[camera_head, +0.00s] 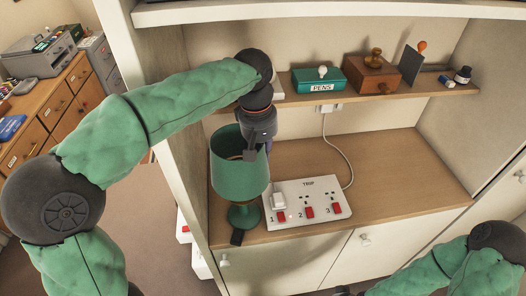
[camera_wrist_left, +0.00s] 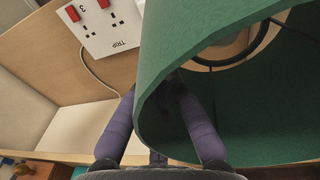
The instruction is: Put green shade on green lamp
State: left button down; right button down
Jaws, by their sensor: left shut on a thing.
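The green shade (camera_head: 238,172) is a tapered, open drum at the left end of the wooden counter. Directly below it shows the green foot of the lamp (camera_head: 243,216); the lamp's upper part is hidden by the shade. My left gripper (camera_head: 250,152) is shut on the shade's upper rim. In the left wrist view the shade (camera_wrist_left: 185,45) fills the right side, with its dark inner ring and something pale within the ring. I cannot tell whether the shade rests on the lamp. My right arm is at the lower right; only a dark tip (camera_head: 343,291) shows at the bottom edge.
A white switch panel (camera_head: 325,192) marked TRIP, with red switches and a cable, lies close right of the lamp. The shelf above holds a green pens box (camera_head: 318,80), a wooden box (camera_head: 371,76) and stamps. The cabinet's side wall is close at left. The counter's right is clear.

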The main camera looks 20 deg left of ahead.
pick_arm(q)
jog(key=shift+f+b, duration=1.4)
jog(key=shift+f, duration=1.4)
dwell(0.9)
jog(key=c, duration=1.3)
grip_release()
jog(key=shift+r+p, duration=3.4)
jog(key=shift+r, duration=0.2)
jog(key=shift+f, duration=0.1)
